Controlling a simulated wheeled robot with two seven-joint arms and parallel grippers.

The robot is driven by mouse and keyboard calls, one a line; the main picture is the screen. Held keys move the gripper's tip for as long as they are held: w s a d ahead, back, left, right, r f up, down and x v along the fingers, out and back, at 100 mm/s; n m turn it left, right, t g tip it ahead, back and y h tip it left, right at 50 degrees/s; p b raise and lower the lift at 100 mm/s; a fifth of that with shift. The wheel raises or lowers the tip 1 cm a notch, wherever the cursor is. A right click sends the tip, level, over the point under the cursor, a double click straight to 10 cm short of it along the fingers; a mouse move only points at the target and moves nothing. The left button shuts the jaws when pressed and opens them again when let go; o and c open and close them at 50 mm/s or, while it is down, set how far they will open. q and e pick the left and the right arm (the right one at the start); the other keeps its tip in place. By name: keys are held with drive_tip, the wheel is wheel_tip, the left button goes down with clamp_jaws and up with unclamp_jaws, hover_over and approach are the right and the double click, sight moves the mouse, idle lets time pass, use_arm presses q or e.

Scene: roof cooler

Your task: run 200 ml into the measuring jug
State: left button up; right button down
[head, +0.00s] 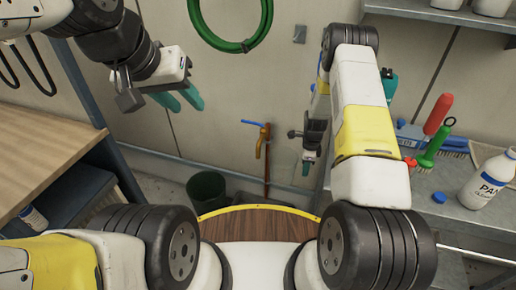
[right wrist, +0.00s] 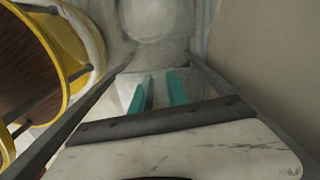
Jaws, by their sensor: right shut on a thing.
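A brass tap (head: 260,150) with a blue lever (head: 252,122) is on an upright pipe against the back wall. My right gripper (head: 308,165) is low near the wall, to the right of the tap, partly behind my own arm. Its teal fingers also show in the right wrist view (right wrist: 159,92), with a narrow gap between them. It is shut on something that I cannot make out. My left gripper (head: 182,99) is open and empty, up and left of the tap. I cannot pick out the measuring jug with certainty in either view.
A dark bucket (head: 205,190) stands on the floor left of the tap. A wooden bench (head: 40,110) is at left. A grey counter (head: 430,190) at right bears brushes and a white bottle (head: 486,180). A green hose (head: 232,45) hangs on the wall.

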wheel_tip(320, 180, down, 9)
drive_tip(key=m, duration=0.2)
drive_tip(key=shift+s+d, duration=0.25)
drive_tip(key=shift+d, duration=0.05)
use_arm(q)
drive_tip(key=shift+c, duration=0.2)
use_arm(e)
drive_tip(key=shift+f, duration=0.1)
